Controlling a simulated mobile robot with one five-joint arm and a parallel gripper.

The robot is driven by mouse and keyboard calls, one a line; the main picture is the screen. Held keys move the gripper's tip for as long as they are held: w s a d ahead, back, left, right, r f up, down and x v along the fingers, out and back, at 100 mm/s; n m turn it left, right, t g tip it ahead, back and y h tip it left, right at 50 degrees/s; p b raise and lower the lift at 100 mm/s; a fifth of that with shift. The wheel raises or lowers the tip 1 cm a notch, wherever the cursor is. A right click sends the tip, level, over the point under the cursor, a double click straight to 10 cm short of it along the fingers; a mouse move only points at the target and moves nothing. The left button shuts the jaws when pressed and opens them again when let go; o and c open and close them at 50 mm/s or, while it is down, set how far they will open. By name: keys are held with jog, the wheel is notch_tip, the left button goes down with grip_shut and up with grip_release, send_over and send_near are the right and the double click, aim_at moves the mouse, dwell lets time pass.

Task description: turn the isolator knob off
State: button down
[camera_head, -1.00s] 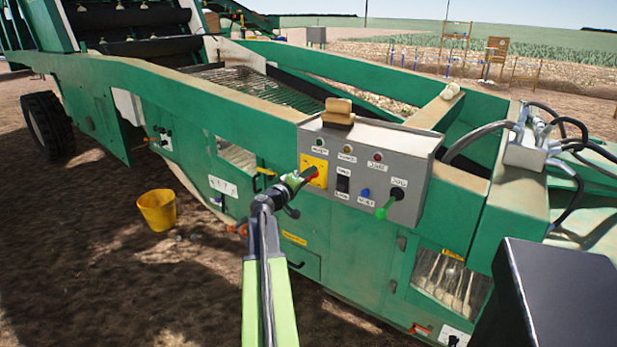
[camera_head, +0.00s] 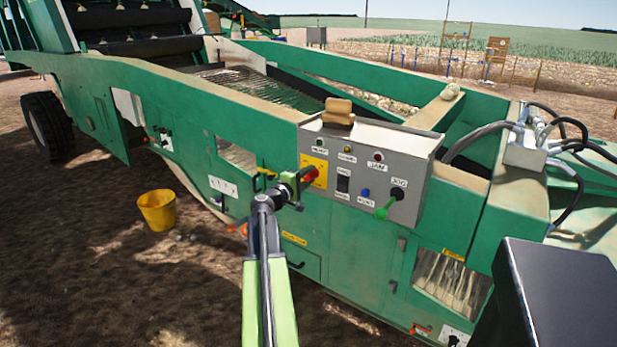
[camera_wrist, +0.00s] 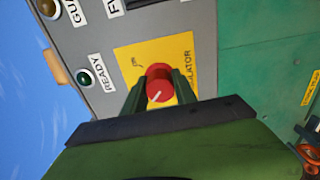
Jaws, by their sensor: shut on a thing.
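The red isolator knob (camera_wrist: 159,88) sits on a yellow plate (camera_wrist: 128,58) on the grey control box. A white pointer line shows on its face. In the wrist view my gripper (camera_wrist: 158,92) has one finger on each side of the knob and is shut on it. In the head view the knob (camera_head: 310,174) shows as a small red patch beside my gripper (camera_head: 304,178), on the yellow plate (camera_head: 318,163). Part of the plate's lettering is hidden by my fingers.
The grey control box (camera_head: 420,160) carries lamps, a black switch (camera_head: 343,184), a blue button (camera_head: 365,193) and a green-handled lever (camera_head: 386,208). A wooden block (camera_head: 338,108) lies on top. A yellow bucket (camera_head: 157,209) stands on the ground at left.

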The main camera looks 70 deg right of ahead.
jog(key=shift+s, duration=0.1)
jog(key=c, duration=1)
grip_release()
jog(key=shift+a, duration=0.1)
jog(key=v, duration=1.7)
jog(key=shift+a, duration=0.1)
